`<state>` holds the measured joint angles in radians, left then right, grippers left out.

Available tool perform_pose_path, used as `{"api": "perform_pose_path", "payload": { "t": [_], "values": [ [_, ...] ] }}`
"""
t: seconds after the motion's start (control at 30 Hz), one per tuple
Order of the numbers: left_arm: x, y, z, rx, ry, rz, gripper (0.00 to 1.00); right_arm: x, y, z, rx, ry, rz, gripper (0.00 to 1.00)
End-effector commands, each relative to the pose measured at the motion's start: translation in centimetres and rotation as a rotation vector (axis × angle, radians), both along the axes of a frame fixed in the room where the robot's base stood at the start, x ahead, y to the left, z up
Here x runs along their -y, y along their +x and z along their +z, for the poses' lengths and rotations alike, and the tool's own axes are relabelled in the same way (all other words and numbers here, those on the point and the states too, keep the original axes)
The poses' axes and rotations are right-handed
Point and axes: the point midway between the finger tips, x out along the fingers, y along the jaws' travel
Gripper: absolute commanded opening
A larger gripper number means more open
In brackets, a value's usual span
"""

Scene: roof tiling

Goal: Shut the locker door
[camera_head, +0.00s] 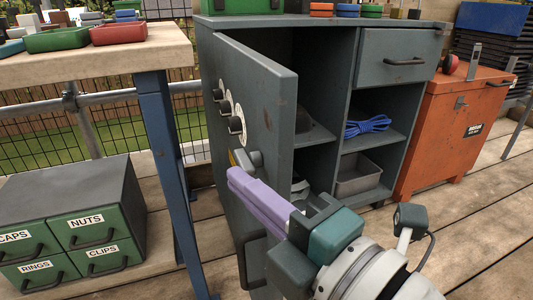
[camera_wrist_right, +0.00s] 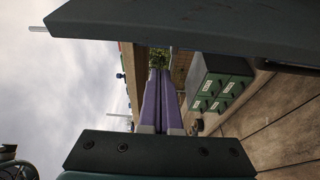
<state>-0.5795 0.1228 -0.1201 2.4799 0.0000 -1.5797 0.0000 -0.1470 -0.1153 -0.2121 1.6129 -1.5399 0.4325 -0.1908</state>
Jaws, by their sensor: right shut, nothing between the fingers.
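The grey-green locker (camera_head: 320,22) stands in the middle of the head view. Its door (camera_head: 262,90) hangs open toward me on the left side, with several dark round knobs and a handle (camera_head: 248,160) on its outer face. My right gripper (camera_head: 236,178) is shut and empty, its purple fingers pressed together. The fingers also show in the right wrist view (camera_wrist_right: 160,80), below a dark slab that looks like the door (camera_wrist_right: 190,22). My left gripper is not in view.
Locker shelves hold coiled blue rope (camera_head: 368,125) and a grey bin (camera_head: 358,178). An orange cabinet (camera_head: 445,130) stands at right. At left are a workbench (camera_head: 95,50) with a blue leg (camera_head: 165,150) and a green drawer unit (camera_head: 85,195). Wooden floor is clear at lower right.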

Motion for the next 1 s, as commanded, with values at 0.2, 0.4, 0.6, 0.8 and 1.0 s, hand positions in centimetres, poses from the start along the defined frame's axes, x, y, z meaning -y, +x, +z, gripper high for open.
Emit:
{"api": "perform_pose_path", "payload": {
  "t": [0.2,0.4,0.6,0.8,1.0],
  "values": [
    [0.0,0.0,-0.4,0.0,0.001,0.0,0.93,2.6,0.6,-0.1,-0.002,-0.001,-0.001,0.0],
    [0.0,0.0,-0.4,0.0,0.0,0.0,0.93,3.0,0.7,0.0,-0.002,-0.001,-0.001,0.0],
    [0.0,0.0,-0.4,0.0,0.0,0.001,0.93,3.0,0.7,0.0,-0.002,-0.001,-0.001,0.0],
    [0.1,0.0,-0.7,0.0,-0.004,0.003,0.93,3.6,0.9,-0.1,0.001,-0.003,0.013,0.0],
    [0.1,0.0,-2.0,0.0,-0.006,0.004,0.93,6.1,1.5,-0.5,0.003,-0.011,0.073,0.0]
  ]
}}
